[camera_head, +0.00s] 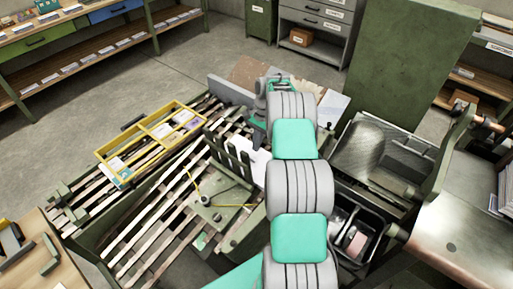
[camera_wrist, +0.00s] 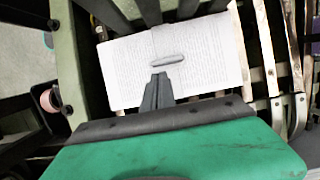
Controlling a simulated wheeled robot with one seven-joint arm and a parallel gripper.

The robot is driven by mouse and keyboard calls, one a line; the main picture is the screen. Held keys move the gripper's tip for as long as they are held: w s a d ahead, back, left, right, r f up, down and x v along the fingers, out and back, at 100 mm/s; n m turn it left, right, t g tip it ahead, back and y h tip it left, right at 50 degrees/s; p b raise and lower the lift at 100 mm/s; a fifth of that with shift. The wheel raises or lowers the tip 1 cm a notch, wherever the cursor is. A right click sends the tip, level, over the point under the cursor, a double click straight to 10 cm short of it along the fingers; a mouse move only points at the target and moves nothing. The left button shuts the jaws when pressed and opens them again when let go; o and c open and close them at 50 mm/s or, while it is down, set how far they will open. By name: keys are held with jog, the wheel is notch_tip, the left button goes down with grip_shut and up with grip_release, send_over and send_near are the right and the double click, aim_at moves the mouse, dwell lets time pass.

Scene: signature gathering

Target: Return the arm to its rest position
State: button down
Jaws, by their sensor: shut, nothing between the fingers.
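My arm (camera_head: 298,188) stretches from the bottom of the head view up across the middle, in grey and green segments. It hides part of the bench. My gripper (camera_wrist: 158,88) shows in the wrist view as narrow grey fingers, shut and empty, in front of my green wrist housing. Beyond the fingertips are white printed pages (camera_wrist: 205,62), partly covered by dark bars at the top. A small grey elongated piece (camera_wrist: 168,60) shows over the pages near the fingertips; I cannot tell whether they touch. White paper also shows left of my arm in the head view (camera_head: 257,160).
A yellow divided tray (camera_head: 108,151) sits on the slatted bench at left. A green frame with dark upright bars (camera_head: 232,153) stands beside my arm. Right of it are a black bin (camera_head: 368,214), a metal machine (camera_head: 470,225) and a tall green panel (camera_head: 408,62). Floor is clear upper left.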

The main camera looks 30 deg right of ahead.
jog(key=s+p+v, duration=0.1)
jog(key=p+v, duration=0.3)
jog(key=v, duration=0.2)
jog(key=s+a+r+n+t+h+b, duration=0.1)
jog(key=s+a+r+n, duration=0.15)
jog(key=a+r, duration=0.6)
jog(key=s+a+r+n+t+h+b, duration=0.1)
jog(key=a+r+n, duration=0.4)
jog(key=r, duration=0.6)
jog(key=s+a+r+n+t, duration=0.1)
jog(key=s+a+n, duration=0.2)
jog(key=s, duration=0.6)
jog(key=s+a+r+n+t, duration=0.2)
jog(key=s+a+n, duration=0.1)
jog(key=s+a, duration=0.5)
jog(key=shift+s+t+h+b, duration=0.3)
jog(key=shift+s+b, duration=0.05)
jog(key=shift+b, duration=0.1)
